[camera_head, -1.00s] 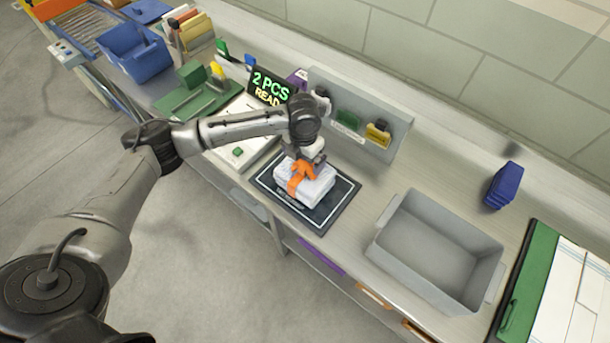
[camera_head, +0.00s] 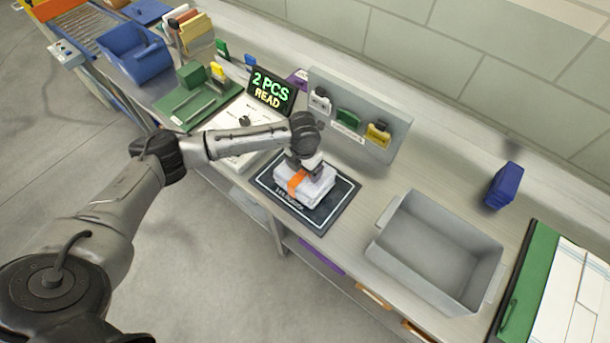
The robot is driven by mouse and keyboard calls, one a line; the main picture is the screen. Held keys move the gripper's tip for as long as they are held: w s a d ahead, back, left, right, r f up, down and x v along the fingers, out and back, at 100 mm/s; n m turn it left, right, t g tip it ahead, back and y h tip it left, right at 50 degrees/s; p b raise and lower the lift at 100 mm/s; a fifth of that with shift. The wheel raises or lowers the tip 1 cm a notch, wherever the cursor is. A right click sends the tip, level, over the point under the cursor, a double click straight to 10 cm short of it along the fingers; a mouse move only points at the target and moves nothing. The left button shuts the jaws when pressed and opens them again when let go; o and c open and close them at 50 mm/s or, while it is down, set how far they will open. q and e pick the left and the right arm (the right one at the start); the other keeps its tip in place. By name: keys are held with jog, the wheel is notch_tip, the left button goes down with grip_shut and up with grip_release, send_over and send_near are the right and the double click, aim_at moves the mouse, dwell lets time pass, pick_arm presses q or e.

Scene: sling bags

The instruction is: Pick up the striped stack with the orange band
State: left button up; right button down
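The stack (camera_head: 316,190) is a white and pale grey bundle with an orange band (camera_head: 296,182) around it. It lies on a dark mat with a white border line (camera_head: 318,219) on the bench. Stripes are too small to make out. My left gripper (camera_head: 304,166) points down at the top of the stack, over the band, and seems to touch it. Its fingertips are partly hidden, so I cannot tell whether they are open or shut. My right gripper is not in view.
A grey empty bin (camera_head: 432,250) stands right of the mat. Behind the mat is a grey panel (camera_head: 394,116) with coloured clips. A display sign (camera_head: 271,90) stands to its left. A dark blue block (camera_head: 503,186) and a green-edged board (camera_head: 528,275) are at the right.

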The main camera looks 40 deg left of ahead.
pick_arm(q)
jog(key=c, duration=1.2)
jog(key=shift+r, duration=0.15)
